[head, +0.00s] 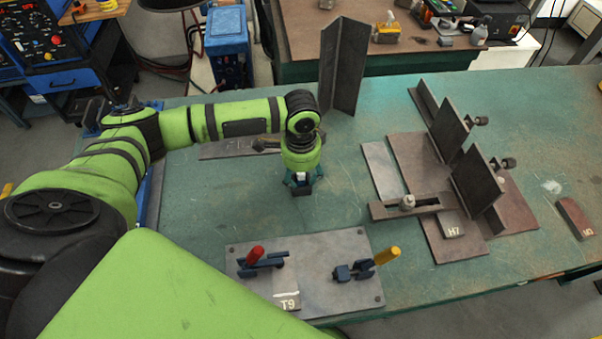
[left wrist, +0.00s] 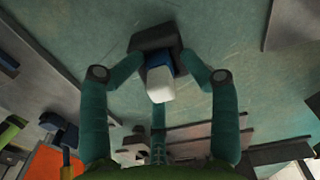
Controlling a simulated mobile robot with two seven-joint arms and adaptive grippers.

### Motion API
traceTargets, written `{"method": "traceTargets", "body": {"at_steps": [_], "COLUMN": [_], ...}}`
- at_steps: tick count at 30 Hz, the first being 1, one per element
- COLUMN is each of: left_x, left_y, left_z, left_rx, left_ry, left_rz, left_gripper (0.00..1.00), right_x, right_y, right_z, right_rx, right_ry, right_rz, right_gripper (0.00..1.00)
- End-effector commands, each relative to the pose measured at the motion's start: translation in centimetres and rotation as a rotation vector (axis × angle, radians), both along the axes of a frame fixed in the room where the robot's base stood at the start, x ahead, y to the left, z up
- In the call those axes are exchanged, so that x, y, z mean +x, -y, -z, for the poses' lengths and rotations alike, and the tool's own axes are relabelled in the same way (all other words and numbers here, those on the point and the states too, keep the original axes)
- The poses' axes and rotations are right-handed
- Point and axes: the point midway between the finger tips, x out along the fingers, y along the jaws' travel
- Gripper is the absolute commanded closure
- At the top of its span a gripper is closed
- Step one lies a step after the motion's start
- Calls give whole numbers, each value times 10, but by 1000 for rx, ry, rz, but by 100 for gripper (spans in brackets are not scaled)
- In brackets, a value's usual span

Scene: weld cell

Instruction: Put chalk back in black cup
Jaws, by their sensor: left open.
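My left gripper (head: 302,186) points down at the middle of the green table, its teal fingers open. In the left wrist view, the gripper (left wrist: 160,62) has one fingertip on each side of a white-ended piece with a blue sleeve (left wrist: 160,84), which looks like the chalk. A dark, boxy thing (left wrist: 157,36), which looks like the black cup, is just beyond it. The chalk appears to stand in or against this cup; I cannot tell which. In the head view, the wrist hides most of both. My right gripper is not in view.
A clamp plate marked T9 (head: 305,240) with red and yellow handles lies in front. A tall steel angle (head: 343,68) stands behind. A fixture with upright plates (head: 410,160) and a brown block (head: 575,218) are to the right. Bare table lies between arm and fixture.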

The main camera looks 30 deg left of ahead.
Motion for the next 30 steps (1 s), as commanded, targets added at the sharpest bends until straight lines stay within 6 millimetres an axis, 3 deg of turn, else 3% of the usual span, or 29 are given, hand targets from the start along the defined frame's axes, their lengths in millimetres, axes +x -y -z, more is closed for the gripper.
{"method": "traceTargets", "body": {"at_steps": [6, 11, 24, 30], "left_x": [-7, -6, -2, -2], "left_y": [0, 0, 1, 1], "left_z": [5, -3, -93, -116], "left_rx": [3, 4, 1, 1], "left_ry": [-20, -18, -1, -2], "left_rz": [4, 3, 2, 3], "left_gripper": [49, 49, 49, 49], "right_x": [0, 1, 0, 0], "right_y": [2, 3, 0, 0], "right_z": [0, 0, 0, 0], "right_rx": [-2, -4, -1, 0], "right_ry": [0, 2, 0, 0], "right_rz": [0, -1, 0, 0], "right_gripper": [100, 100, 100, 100]}}
